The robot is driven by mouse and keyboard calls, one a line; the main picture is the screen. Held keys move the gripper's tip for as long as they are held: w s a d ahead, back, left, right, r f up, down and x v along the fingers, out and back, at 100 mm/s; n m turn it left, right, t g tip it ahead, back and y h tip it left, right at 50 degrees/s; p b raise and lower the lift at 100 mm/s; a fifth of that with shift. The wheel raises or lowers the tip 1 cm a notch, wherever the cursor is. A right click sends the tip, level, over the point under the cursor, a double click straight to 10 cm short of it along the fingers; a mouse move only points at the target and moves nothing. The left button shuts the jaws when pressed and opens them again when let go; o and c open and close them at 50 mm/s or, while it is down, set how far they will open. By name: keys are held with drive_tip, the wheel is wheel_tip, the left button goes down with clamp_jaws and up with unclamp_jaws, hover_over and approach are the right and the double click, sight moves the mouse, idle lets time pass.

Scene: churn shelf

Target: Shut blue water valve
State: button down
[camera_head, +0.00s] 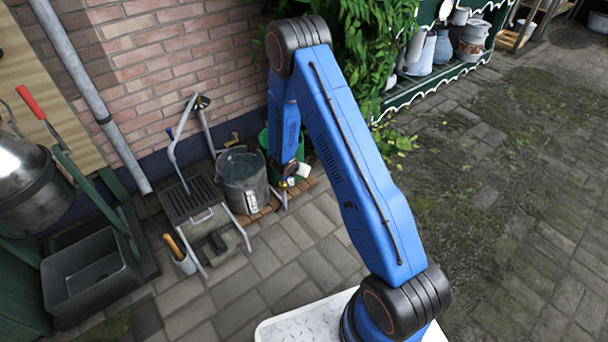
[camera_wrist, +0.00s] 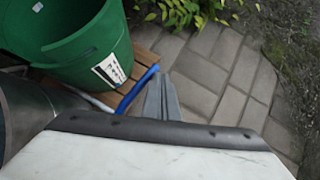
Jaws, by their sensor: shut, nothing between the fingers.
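In the wrist view my gripper (camera_wrist: 162,100) shows its grey fingers together, with nothing between them. A blue curved bar (camera_wrist: 137,92) lies just left of the fingers, very near or touching them; whether it is the valve's handle I cannot tell. In the head view a small blue part (camera_head: 170,132) sits beside a bent grey pipe (camera_head: 183,135) at the wall, well left of my arm. The fingers are hard to make out in the head view, low beside the green bucket (camera_head: 264,142).
The green bucket also fills the upper left of the wrist view (camera_wrist: 75,50). A grey bucket (camera_head: 243,180) stands left of it on wooden slats. A dark basin (camera_head: 92,272) stands further left. Paving on the right is clear.

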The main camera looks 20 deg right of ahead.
drive_tip(key=shift+w, duration=0.5)
idle(0.4)
